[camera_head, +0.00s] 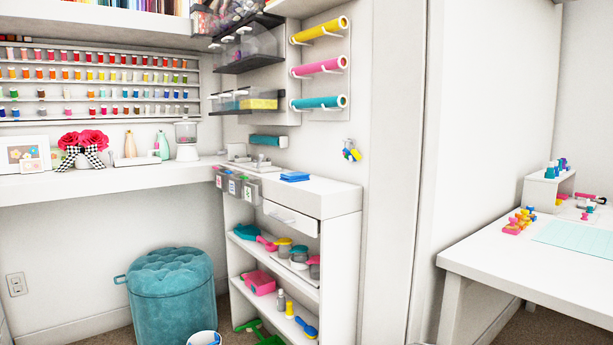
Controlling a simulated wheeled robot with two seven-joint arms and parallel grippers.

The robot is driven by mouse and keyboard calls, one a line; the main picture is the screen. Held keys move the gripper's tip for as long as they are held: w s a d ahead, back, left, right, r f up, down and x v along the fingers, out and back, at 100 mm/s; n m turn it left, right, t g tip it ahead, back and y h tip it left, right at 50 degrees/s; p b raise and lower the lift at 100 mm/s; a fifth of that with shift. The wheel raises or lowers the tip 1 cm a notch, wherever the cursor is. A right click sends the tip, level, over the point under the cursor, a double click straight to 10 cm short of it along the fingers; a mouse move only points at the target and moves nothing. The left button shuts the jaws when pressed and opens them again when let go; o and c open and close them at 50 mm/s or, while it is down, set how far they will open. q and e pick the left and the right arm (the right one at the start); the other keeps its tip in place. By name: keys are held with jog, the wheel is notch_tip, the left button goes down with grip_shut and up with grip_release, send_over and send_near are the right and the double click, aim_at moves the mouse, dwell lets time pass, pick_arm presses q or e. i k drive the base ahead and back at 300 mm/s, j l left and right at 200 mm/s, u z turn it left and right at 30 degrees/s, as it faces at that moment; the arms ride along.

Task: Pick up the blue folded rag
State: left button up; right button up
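The blue folded rag (295,176) lies flat on top of the white cabinet (335,190), near its back left part. It is small and bright blue, and nothing covers it.
A white drawer front (291,218) sits below the cabinet top, above open shelves with jars and tools. A teal tufted stool (172,293) stands left of the cabinet. A white table (530,258) stands at right.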

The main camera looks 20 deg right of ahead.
aim_at(294, 176)
jog(key=i+j+z, duration=0.2)
jog(key=i+z, duration=0.2)
jog(key=i+j+z, duration=0.25)
jog(key=z, duration=0.15)
jog(key=i+j+z, duration=0.25)
jog(key=j+z, duration=0.15)
